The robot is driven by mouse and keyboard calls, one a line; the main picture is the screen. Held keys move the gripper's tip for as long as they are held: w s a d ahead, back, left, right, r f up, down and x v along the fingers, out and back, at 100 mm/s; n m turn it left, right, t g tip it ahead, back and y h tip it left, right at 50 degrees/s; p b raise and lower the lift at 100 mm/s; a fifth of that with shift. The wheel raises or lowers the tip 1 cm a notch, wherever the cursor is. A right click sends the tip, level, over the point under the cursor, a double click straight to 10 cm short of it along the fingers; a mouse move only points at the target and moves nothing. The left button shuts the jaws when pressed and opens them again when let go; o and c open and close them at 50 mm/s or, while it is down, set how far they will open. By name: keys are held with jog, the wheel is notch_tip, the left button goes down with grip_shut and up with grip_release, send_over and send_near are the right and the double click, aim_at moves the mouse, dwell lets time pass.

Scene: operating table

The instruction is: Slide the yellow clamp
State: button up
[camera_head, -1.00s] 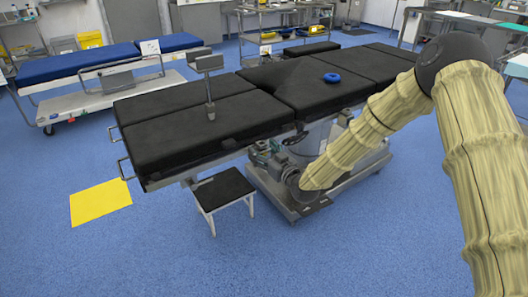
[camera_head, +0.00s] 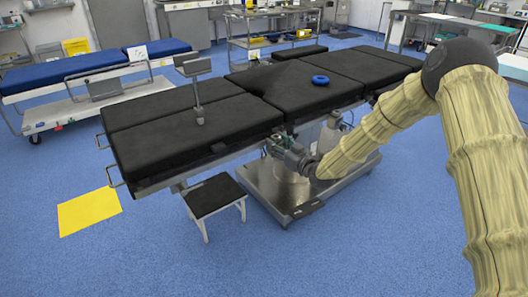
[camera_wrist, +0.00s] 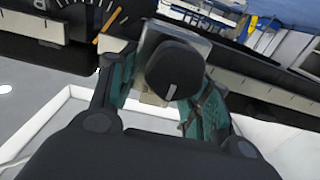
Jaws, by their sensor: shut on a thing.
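My gripper (camera_wrist: 165,88) has its teal fingers on both sides of a grey metal clamp block (camera_wrist: 195,42) with a round black knob (camera_wrist: 174,70) marked by a white line. The fingers are shut on this block, which sits at the table's side rail (camera_wrist: 265,93). No yellow shows on the clamp. In the head view my gripper (camera_head: 280,148) is at the near long side of the black operating table (camera_head: 200,140), just below the pads. The clamp is too small there to make out clearly.
A dial with an orange pointer (camera_wrist: 108,20) sits left of the clamp. A black-topped step stool (camera_head: 214,192) stands below the table, left of my gripper. A yellow floor sheet (camera_head: 90,212) lies farther left. A blue ring (camera_head: 320,80) lies on the table. The near floor is open.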

jog(key=shift+w+d, duration=0.8)
jog(key=shift+d, duration=0.35)
jog(key=shift+w+d, duration=0.8)
jog(key=shift+d, duration=0.35)
jog(key=o, duration=1.4)
jog(key=shift+w+d, duration=0.1)
jog(key=shift+d, duration=0.1)
jog(key=shift+o, duration=0.2)
jog(key=shift+a, duration=0.1)
jog(key=shift+a, duration=0.1)
jog(key=v, duration=1.2)
